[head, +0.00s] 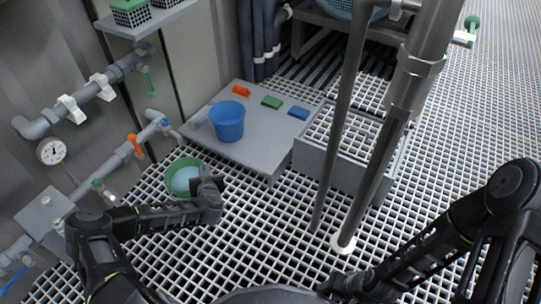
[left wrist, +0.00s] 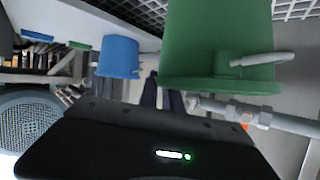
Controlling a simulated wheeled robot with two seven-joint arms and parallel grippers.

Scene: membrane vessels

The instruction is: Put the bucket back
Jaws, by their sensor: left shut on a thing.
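A green bucket (head: 185,162) with a pale inside shows in the head view, over the floor grating left of the low grey platform. My left gripper (head: 209,187) is at its right side and shut on it. In the left wrist view the green bucket (left wrist: 205,40) fills the upper right, close to the gripper, with a green block and a grey bar on its side. Whether it touches the floor is unclear. A blue bucket (head: 227,124) stands upright on the platform. My right arm reaches in from the right; its fingers cannot be made out.
The grey platform (head: 255,150) also holds an orange block (head: 241,90), a green block (head: 272,102) and a blue block (head: 298,112). Pipes with valves (head: 120,155) and a gauge (head: 51,151) line the left wall. Steel posts (head: 375,170) rise right of centre.

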